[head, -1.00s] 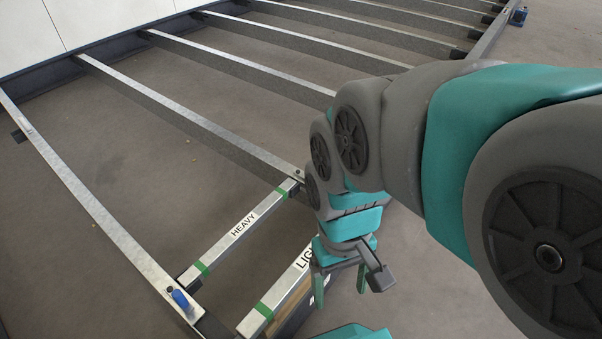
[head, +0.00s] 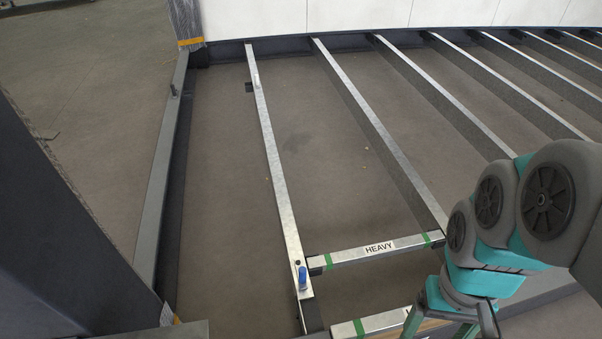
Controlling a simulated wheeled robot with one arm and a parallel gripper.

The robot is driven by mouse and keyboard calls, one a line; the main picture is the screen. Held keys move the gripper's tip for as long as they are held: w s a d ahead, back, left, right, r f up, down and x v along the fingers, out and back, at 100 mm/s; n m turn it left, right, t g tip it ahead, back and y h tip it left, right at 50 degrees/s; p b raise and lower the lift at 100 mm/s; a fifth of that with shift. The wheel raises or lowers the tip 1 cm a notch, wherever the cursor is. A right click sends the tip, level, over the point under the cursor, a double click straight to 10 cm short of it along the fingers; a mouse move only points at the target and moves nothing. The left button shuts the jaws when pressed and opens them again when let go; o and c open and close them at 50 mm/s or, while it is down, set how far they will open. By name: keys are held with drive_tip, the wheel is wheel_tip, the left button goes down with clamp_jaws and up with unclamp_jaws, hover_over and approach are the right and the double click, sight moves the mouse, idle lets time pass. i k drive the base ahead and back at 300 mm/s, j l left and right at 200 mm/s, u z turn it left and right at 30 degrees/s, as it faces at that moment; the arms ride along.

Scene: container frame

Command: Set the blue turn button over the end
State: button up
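The blue turn button (head: 302,277) is small and sits on a metal plate at the near end of a long thin rail (head: 272,160). It is just left of the end of the bar labelled HEAVY (head: 378,248), and it looks apart from that bar. Which way the button is turned is too small to tell. My gripper (head: 438,327) is at the bottom right, pointing down, with its two teal fingers apart. It is well to the right of the button and not touching it. The fingertips are cut off by the lower picture edge.
A second bar (head: 372,325) with green tape lies below the HEAVY bar. Several parallel metal joists (head: 385,135) run toward the back wall. A dark post (head: 60,230) stands close on the left. Floor shows between the rails.

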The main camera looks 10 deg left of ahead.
sight(301, 270)
drive_tip(key=u, duration=1)
